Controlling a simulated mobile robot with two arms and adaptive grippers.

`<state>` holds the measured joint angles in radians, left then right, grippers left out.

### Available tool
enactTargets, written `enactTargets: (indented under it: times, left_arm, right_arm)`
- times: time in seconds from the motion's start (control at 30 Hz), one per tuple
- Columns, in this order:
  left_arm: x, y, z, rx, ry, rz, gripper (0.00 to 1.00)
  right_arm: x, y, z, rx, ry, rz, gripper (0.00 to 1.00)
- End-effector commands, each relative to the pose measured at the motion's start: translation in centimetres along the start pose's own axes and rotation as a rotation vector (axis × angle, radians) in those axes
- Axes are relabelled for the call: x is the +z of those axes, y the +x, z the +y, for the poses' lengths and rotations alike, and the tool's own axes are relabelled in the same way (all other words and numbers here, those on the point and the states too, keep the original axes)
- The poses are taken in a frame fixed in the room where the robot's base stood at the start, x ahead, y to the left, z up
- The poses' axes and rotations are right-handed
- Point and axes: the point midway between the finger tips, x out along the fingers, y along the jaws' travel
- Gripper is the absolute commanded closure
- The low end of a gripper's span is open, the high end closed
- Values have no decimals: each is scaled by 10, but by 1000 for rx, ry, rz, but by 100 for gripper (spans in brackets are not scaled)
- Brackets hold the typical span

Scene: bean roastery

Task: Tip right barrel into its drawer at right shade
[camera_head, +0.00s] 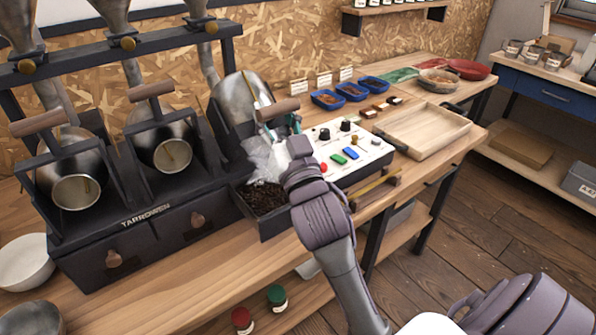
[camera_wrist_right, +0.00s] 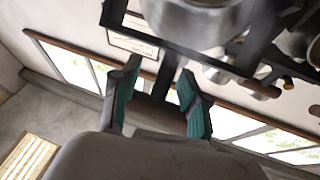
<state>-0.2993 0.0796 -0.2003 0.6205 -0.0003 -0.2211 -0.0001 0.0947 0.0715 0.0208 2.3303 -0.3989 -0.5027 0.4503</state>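The right barrel (camera_head: 240,99) is a steel drum in the black roaster frame, tilted differently from the other two. Its wooden handle (camera_head: 278,110) is at my right gripper (camera_head: 278,121); it also shows in the wrist view (camera_wrist_right: 152,112). My right gripper's teal-padded fingers are wide apart, one near each end of the handle; I cannot tell whether they touch it. Below, the right drawer (camera_head: 282,222) is pulled out and holds very dark beans (camera_head: 262,197). A whitish haze hangs over it, partly hiding the barrel mouth. My left gripper is not in view.
Two other barrels (camera_head: 76,190) (camera_head: 172,154) stand left, above shut drawers. A white control panel (camera_head: 365,155) with knobs and buttons sits right of the drawer. Blue sample trays (camera_head: 327,99) and a wooden tray (camera_head: 422,130) lie farther right. Jars (camera_head: 277,297) stand on the lower shelf.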

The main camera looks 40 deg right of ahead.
Motion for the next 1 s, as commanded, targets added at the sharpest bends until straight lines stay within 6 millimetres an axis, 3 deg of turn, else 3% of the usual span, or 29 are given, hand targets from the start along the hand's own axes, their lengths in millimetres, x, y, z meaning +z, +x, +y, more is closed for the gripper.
enactTargets:
  times: [0.03,0.77,1.0]
  left_arm:
    - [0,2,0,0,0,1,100]
    - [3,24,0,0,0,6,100]
    - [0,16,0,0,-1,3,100]
  right_arm:
    - [-14,-5,0,-3,5,40,59]
    - [-4,-56,-1,-8,7,38,59]
    - [-2,-71,-1,-7,9,34,59]
